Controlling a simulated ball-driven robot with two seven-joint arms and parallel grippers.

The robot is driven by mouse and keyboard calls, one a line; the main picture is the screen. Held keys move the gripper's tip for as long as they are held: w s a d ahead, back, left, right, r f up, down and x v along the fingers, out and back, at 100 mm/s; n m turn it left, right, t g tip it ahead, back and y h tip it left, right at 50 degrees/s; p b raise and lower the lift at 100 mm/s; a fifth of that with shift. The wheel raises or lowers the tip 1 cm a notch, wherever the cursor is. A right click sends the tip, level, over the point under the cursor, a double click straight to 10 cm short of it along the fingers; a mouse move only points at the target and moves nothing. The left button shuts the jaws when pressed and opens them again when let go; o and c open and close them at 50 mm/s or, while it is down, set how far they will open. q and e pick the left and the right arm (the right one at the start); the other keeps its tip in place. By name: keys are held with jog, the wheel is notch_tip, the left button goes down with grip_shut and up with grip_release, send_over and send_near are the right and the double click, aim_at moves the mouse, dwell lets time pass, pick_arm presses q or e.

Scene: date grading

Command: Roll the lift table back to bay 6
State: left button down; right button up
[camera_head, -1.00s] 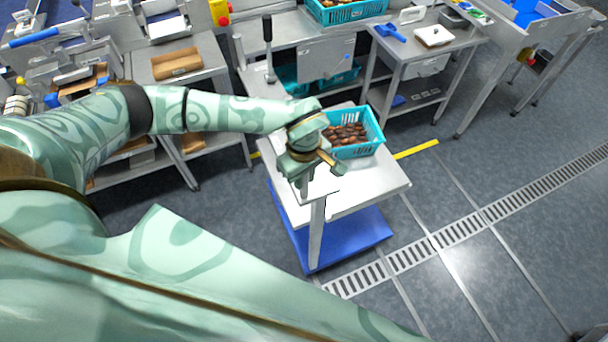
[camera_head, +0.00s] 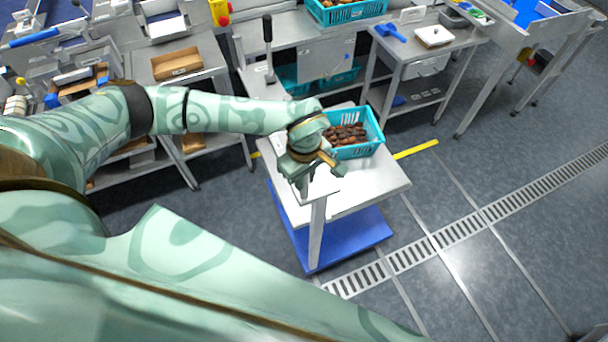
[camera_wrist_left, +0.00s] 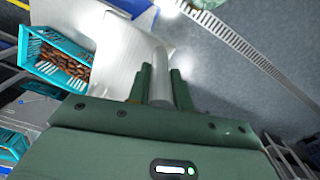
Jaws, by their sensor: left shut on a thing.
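The lift table (camera_head: 372,190) has a white top and a blue base (camera_head: 350,240), and stands on the grey floor. A teal crate (camera_head: 372,130) of dark brown dates (camera_head: 345,134) sits on its far part. My left gripper (camera_head: 308,192) is at the table's near side, shut on its pale upright handle. In the left wrist view the fingers (camera_wrist_left: 160,85) close around the pale handle bar (camera_wrist_left: 160,75), with the teal crate (camera_wrist_left: 48,52) at upper left. My right gripper is not in view.
A yellow floor line (camera_head: 416,149) shows at the table's far right. A drain grate (camera_head: 440,238) crosses the floor at right. A steel bench with a lever (camera_head: 268,48) stands behind, and a side table (camera_head: 425,45) at back right. Open floor lies to the right.

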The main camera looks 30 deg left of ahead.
pick_arm(q)
jog(key=s+d+p, duration=0.3)
jog(key=s+d, duration=0.4)
jog(key=d, duration=0.2)
jog(key=shift+s, duration=0.35)
